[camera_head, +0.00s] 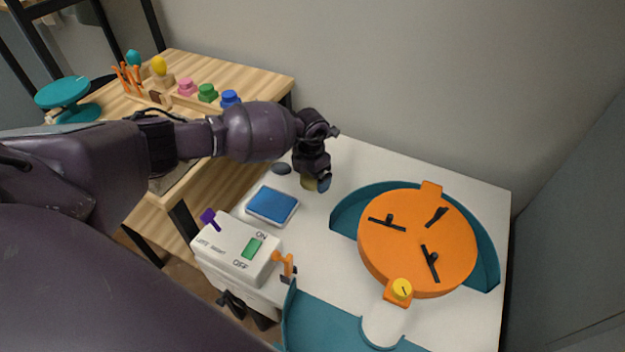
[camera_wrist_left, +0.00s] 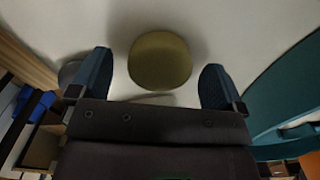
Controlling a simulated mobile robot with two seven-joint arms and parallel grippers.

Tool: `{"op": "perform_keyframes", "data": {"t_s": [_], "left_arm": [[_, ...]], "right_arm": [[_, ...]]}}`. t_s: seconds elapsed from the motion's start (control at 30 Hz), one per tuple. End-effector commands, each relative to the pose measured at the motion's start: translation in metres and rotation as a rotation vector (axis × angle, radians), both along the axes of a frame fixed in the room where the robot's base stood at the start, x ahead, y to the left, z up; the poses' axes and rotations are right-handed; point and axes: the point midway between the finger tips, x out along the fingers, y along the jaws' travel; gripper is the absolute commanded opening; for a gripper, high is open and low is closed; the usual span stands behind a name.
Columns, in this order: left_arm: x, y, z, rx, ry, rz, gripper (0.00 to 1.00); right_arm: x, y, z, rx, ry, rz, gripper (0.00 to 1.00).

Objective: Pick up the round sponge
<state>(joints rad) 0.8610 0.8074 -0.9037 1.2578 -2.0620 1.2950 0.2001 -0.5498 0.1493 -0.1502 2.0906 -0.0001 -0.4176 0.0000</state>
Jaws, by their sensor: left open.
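The round sponge (camera_wrist_left: 160,60) is a yellowish disc on the white tabletop. In the left wrist view it lies between and slightly beyond the two fingertips of my left gripper (camera_wrist_left: 154,82), with a gap on each side. In the head view the sponge (camera_head: 309,184) is partly hidden by my left gripper (camera_head: 320,182), which points down over it. The left gripper is open and empty. My right gripper is not in view.
A blue rectangular pad (camera_head: 272,205) and a small dark disc (camera_head: 281,168) lie close by. A white switch box (camera_head: 237,250) stands in front. An orange wheel (camera_head: 400,255) with teal guards is on the right. A wooden table (camera_head: 262,78) with glaze jars is on the left.

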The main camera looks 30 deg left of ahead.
Motion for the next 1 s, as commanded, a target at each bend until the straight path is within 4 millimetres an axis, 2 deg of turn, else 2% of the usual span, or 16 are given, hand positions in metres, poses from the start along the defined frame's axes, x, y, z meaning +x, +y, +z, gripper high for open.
{"op": "perform_keyframes", "data": {"t_s": [0.07, 0.3, 0.63, 0.73, 0.77, 1.0], "left_arm": [[-0.0001, -0.0004, -0.0084, -0.001, 0.0, 0.0, 0.95], [0.0007, 0.0, -0.0072, 0.0, -0.003, -0.001, 0.94], [0.0005, 0.0, -0.0073, -0.001, -0.002, 0.0, 0.43], [0.0005, 0.0, -0.0073, -0.001, -0.002, 0.0, 0.41], [0.0004, 0.0001, -0.0073, -0.001, -0.002, 0.0, 0.38], [0.0008, 0.0001, -0.0038, 0.0, -0.003, 0.0, 0.37]], "right_arm": [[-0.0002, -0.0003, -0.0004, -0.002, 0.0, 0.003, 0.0], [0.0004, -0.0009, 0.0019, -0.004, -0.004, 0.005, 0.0], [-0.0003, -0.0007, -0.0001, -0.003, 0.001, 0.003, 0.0], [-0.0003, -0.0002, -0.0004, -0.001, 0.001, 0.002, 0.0], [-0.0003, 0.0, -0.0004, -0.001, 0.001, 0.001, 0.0], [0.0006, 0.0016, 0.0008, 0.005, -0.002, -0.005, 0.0]]}}
